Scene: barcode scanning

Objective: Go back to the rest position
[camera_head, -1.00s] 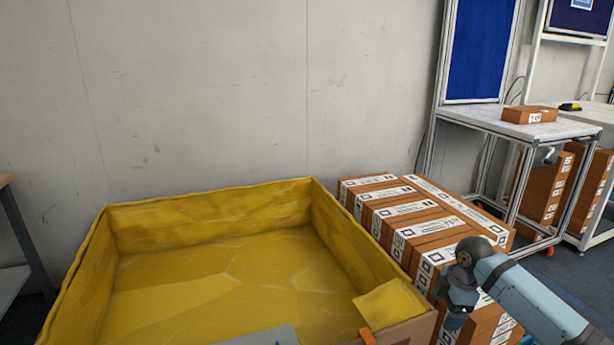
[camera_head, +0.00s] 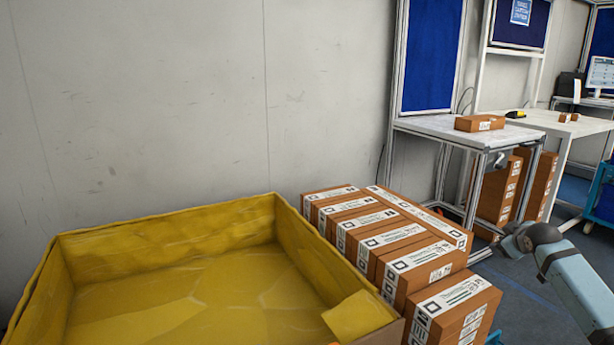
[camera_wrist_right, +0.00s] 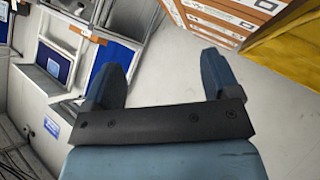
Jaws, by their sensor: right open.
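My right arm comes in at the right of the head view, beside the stack of boxes; its gripper is out of that frame or hidden there. In the right wrist view my right gripper (camera_wrist_right: 160,85) is open, with its two blue fingers apart and nothing between them. My left gripper is not in view.
A large yellow-lined bin (camera_head: 165,225) stands at the lower left. Brown labelled boxes (camera_head: 425,262) are stacked right of it, close to my right arm. A table (camera_head: 440,128) with one brown box (camera_head: 480,123) stands behind. Floor is open at the right.

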